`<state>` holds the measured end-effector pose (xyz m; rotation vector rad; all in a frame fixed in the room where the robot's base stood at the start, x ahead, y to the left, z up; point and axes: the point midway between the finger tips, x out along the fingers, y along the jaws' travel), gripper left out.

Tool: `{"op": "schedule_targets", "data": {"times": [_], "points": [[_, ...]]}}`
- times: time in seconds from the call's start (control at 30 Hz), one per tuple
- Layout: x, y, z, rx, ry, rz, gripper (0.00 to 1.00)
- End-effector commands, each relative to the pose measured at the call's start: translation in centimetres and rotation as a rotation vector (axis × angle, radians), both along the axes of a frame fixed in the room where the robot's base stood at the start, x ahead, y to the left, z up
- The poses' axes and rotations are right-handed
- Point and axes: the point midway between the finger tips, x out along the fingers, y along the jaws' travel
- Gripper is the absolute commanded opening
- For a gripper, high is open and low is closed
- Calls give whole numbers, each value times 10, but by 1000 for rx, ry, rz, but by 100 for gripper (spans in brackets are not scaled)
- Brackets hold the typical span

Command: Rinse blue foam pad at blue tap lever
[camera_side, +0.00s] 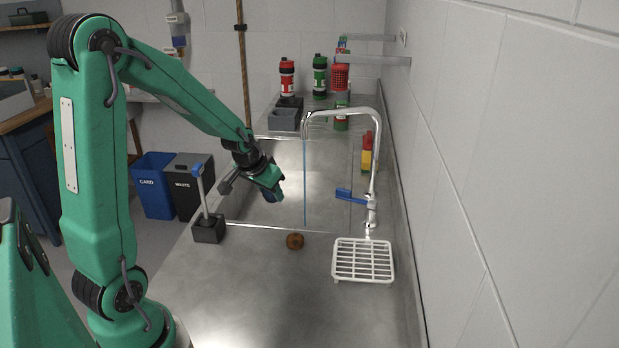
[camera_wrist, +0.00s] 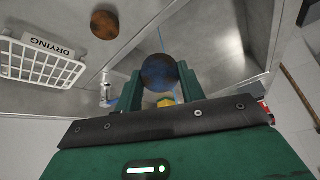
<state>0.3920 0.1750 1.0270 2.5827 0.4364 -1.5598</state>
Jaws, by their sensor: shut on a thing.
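My gripper (camera_side: 270,190) is shut on the blue foam pad (camera_wrist: 160,72), a round dark blue pad with brown soiling, between the two green fingers in the wrist view. In the side view the pad (camera_side: 271,197) is a small dark patch below the jaws, over the left part of the sink. The blue tap lever (camera_side: 350,195) sticks out left from the base of the chrome tap (camera_side: 377,150). A thin blue stream of water (camera_side: 304,180) falls from the spout into the sink, to the right of my gripper and apart from it in the side view.
A brown round pad (camera_side: 295,241) lies on the counter before the sink. A white drying rack (camera_side: 362,262) stands right of it. A blue-handled brush stands in a dark holder (camera_side: 208,230) at left. Bottles (camera_side: 287,78) stand behind the sink. The front counter is mostly clear.

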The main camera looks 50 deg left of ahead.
Motion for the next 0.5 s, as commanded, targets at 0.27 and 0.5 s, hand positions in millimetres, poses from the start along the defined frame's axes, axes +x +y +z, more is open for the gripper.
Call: {"op": "schedule_targets", "data": {"times": [0.27, 0.5], "points": [[2, 1, 0, 1, -2, 2, 18], [9, 4, -2, 0, -1, 1, 18]]}}
